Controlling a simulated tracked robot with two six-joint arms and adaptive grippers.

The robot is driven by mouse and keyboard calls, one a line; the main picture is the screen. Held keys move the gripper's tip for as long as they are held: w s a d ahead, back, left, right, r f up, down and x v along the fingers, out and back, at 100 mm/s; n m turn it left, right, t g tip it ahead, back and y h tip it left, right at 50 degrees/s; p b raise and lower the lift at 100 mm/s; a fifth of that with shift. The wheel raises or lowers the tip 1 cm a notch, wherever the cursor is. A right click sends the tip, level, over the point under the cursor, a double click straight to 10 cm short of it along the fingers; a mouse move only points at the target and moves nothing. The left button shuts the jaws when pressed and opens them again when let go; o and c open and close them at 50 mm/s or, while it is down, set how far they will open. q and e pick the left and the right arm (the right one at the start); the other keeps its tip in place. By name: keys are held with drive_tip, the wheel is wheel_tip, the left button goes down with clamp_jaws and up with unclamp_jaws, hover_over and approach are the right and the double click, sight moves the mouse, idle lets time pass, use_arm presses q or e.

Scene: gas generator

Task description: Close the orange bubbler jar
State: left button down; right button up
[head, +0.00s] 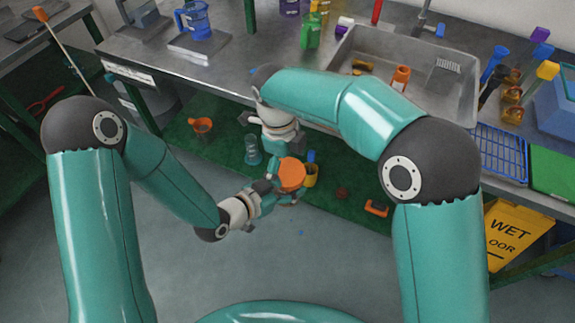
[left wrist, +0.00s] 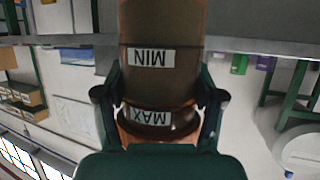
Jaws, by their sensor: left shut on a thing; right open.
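The orange bubbler jar (head: 291,174) shows in the head view as a round orange top between my two grippers. My left gripper (head: 272,187) is shut on it from the left. In the left wrist view the jar (left wrist: 160,85) is a tinted cylinder with MIN and MAX labels, upside down in the picture, with a finger of my left gripper (left wrist: 158,105) on each side. My right gripper (head: 282,158) is open, just above and behind the orange top. I cannot tell whether it touches the jar or whether the orange top is a separate lid.
An amber container (head: 311,177) with a blue part is just right of the jar. An orange cup (head: 202,125) and a clear glass vessel (head: 252,150) stand on the green mat (head: 225,148). The bench with the sink (head: 440,98) is behind. A yellow wet-floor sign (head: 512,232) is at right.

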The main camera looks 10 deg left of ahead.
drive_tip(key=shift+r, duration=1.8)
